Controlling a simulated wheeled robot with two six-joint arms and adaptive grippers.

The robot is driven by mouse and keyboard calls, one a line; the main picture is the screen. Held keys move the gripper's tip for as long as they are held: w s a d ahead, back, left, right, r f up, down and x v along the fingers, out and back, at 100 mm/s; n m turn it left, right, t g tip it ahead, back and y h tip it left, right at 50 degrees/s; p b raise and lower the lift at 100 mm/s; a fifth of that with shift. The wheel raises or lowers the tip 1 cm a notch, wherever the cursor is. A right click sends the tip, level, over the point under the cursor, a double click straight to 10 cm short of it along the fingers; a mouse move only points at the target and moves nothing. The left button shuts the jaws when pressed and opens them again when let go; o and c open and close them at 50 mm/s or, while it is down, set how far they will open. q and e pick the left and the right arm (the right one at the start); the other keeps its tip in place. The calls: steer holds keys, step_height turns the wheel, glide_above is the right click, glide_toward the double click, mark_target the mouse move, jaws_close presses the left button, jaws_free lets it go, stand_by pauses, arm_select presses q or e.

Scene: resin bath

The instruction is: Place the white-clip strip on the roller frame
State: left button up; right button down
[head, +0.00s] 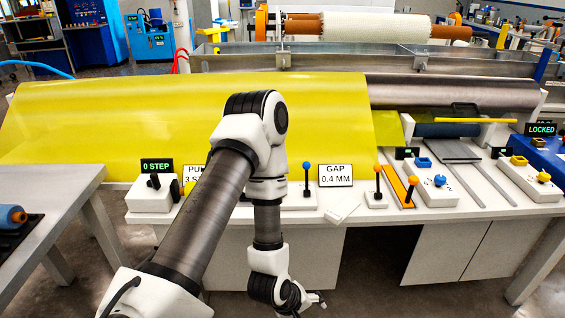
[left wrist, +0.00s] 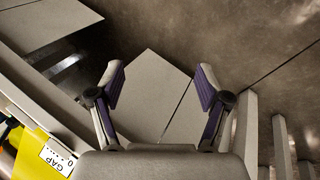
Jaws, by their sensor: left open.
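I cannot make out a strip with a white clip for certain. A thin yellow strip (head: 478,120) lies level in front of the large dark roller (head: 450,92) at the right of the head view, near a smaller dark blue roller (head: 447,130). Which part is the roller frame is not clear. My left gripper (head: 318,299) hangs low in front of the white bench, below its top and well left of the yellow strip. In the left wrist view my left gripper (left wrist: 160,85) is open and empty, with grey panels and floor beyond. My right gripper is not in view.
A GAP sign (head: 335,175), knob boxes (head: 437,188) and levers (head: 376,188) line the front edge. A grey side table (head: 50,190) stands at left. Floor in front is open.

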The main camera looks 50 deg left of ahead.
arm_select(q)
steer(key=s+d+f+m+g, duration=0.2)
steer(key=s+f+m, duration=0.1)
steer(key=s+m, duration=0.3)
steer(key=s+d+f+m+g+y, duration=0.1)
steer(key=s+d+f+m+g, duration=0.2)
steer(key=s+m, duration=0.4)
steer(key=shift+d+f+m, duration=0.2)
steer(key=shift+f+m, duration=0.3)
steer(key=shift+f, duration=0.2)
